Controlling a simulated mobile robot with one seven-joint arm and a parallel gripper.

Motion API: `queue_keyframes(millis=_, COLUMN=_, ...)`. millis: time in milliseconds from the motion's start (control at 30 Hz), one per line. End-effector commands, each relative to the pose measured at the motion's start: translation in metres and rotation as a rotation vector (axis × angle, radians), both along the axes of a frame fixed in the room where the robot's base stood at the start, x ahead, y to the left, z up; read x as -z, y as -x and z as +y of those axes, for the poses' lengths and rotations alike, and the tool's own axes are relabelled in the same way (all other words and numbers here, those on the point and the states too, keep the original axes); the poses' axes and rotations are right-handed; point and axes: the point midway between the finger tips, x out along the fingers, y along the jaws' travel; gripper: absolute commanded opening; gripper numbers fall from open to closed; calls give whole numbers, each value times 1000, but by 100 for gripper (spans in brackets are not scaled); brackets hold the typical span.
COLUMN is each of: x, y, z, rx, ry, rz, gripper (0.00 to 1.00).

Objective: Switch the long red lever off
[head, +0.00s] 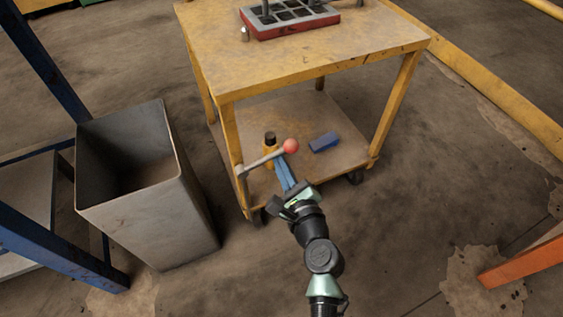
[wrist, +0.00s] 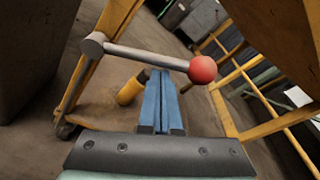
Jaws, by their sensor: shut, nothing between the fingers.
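The lever is a grey rod with a red ball (head: 291,146) at its end, fixed by a pivot (head: 241,170) to the near left leg of the yellow cart. In the head view the rod slopes up to the right from the pivot. In the wrist view the lever rod (wrist: 150,57) runs across to its red ball (wrist: 202,69) on the right. My gripper (head: 281,161) has blue fingers pressed together, with nothing between them. In the wrist view the fingertips (wrist: 163,73) lie at the rod, left of the ball; I cannot tell if they touch it.
The yellow cart (head: 315,64) carries a red-edged tray (head: 292,26) on top. Its lower shelf holds a blue block (head: 323,142) and a yellow bottle with a dark cap (head: 270,138). A grey bin (head: 160,225) stands left.

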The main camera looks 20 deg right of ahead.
Motion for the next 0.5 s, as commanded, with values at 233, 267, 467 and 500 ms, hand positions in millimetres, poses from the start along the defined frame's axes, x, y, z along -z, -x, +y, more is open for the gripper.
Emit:
queue_keyframes(millis=233, x=0, y=0, z=0, rx=0, ry=6, rz=0, gripper=0)
queue_keyframes(millis=267, x=-1, y=0, z=0, rx=0, ry=9, rz=-1, gripper=0)
queue_keyframes(millis=467, x=-4, y=0, z=1, rx=1, ry=53, rz=-2, gripper=0)
queue_keyframes(millis=500, x=-5, y=0, z=1, rx=1, ry=58, rz=-3, gripper=0)
